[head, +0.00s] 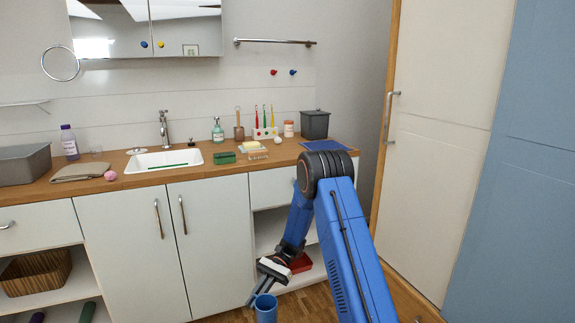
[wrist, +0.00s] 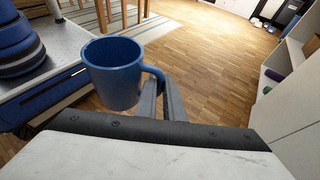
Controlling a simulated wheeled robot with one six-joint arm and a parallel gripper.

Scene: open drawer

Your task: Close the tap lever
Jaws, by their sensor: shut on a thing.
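The chrome tap (head: 164,132) stands upright behind the white sink (head: 150,164) in the wooden counter. Its lever (head: 163,113) is at the top and too small for me to tell its position. My gripper (head: 256,291) is low in front of the cabinets, below counter height and well to the right of the tap. It is shut on the handle of a blue mug (head: 266,310). The wrist view shows the mug (wrist: 112,80) upright, with my gripper (wrist: 159,84) at its handle. The tap is not in the wrist view.
Small items, among them a soap bottle (head: 218,131), a green sponge (head: 225,158) and a toothbrush holder (head: 264,133), stand right of the sink. The wooden floor (wrist: 200,55) looks mostly clear.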

